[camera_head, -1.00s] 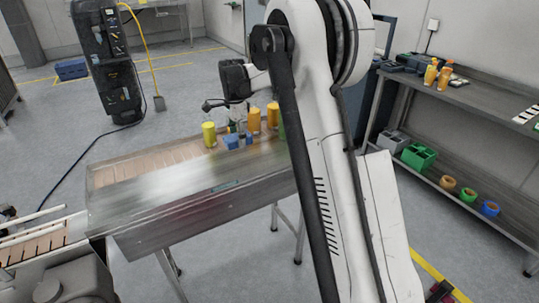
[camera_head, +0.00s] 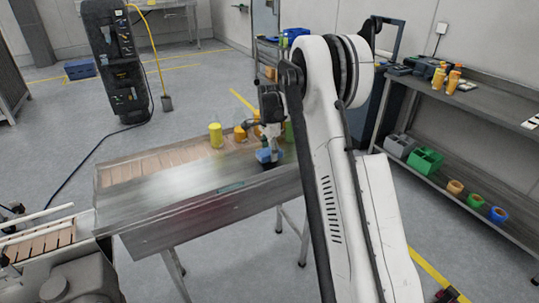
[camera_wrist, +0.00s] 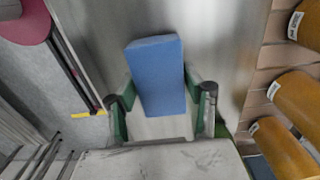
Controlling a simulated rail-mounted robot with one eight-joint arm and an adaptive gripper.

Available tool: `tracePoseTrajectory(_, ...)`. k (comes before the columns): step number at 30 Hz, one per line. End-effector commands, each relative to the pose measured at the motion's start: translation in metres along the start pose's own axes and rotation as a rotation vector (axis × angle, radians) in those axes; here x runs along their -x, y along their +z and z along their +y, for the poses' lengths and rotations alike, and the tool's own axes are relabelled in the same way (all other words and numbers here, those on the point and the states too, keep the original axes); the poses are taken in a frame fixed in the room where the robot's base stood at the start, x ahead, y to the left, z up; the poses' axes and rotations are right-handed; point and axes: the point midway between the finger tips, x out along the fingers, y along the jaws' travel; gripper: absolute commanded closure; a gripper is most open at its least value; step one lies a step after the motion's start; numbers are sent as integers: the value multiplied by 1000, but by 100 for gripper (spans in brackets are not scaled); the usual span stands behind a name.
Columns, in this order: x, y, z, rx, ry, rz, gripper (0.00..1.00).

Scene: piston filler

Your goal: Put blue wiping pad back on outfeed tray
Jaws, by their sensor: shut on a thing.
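The blue wiping pad (camera_head: 268,155) is a small blue block at the right end of the metal outfeed tray (camera_head: 175,195), close to my arm. My gripper (camera_head: 269,147) points down and is shut on it. In the wrist view the pad (camera_wrist: 158,75) sits between the two green-sided fingers of my gripper (camera_wrist: 160,108), its long side pointing away from the palm. The bare metal of the tray (camera_wrist: 215,40) shows around it. I cannot tell whether the pad touches the tray.
A yellow bottle (camera_head: 216,136) and an orange bottle (camera_head: 240,133) stand along the tray's back, on its slatted strip (camera_head: 130,172). Orange bottles (camera_wrist: 285,148) also line the wrist view's right side. A shelf bench (camera_head: 490,100) stands to the right. The tray's left and middle are clear.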

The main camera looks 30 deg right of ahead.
Motion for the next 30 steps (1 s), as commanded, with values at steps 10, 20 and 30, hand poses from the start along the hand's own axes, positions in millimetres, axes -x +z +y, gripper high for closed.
tracePoseTrajectory(10,-10,0,0,0,0,0,80)
tracePoseTrajectory(20,-13,0,0,0,0,0,36)
tracePoseTrajectory(30,-7,0,0,0,0,0,36)
